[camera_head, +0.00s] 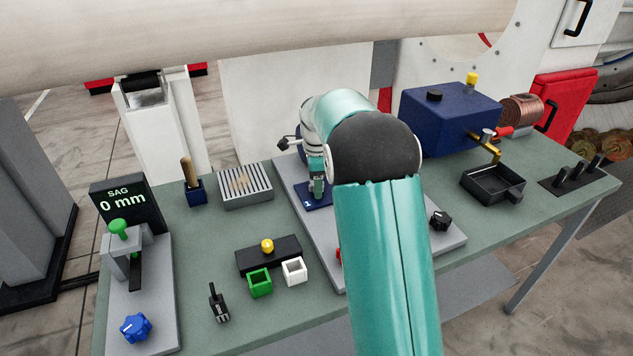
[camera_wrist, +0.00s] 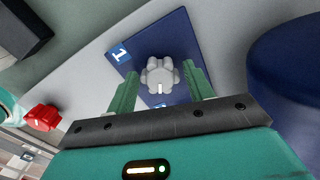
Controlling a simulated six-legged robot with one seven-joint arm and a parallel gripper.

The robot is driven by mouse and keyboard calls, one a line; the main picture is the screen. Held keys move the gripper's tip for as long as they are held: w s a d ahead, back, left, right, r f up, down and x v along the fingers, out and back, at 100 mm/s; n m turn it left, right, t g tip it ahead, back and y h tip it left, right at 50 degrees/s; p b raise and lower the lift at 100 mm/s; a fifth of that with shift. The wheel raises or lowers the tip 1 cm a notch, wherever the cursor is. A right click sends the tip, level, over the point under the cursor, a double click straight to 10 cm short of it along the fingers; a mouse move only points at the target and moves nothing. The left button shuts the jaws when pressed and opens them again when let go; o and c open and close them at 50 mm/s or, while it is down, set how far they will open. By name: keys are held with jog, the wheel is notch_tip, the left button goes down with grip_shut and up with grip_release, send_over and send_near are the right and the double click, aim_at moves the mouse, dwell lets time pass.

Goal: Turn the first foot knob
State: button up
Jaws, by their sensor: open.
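The foot knob (camera_wrist: 160,72) is light grey and lobed, with a white pointer mark toward the bottom of the wrist view. It sits on a dark blue plate (camera_wrist: 160,38) marked "1". My gripper (camera_wrist: 159,68) is open, with one green finger on each side of the knob; I cannot tell whether either finger touches it. In the head view my gripper (camera_head: 317,190) is low over the blue plate (camera_head: 309,200), and the knob is hidden there. The plate lies on a grey base board (camera_head: 322,262) on the green table.
A red knob (camera_wrist: 42,117) shows left in the wrist view, and a dark blue round body (camera_wrist: 288,70) stands close on the right. In the head view, a black knob (camera_head: 441,220), a slatted grey box (camera_head: 245,187) and a blue box (camera_head: 450,118) stand around the arm.

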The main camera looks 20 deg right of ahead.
jog(key=c, duration=1)
jog(key=shift+n, duration=0.3)
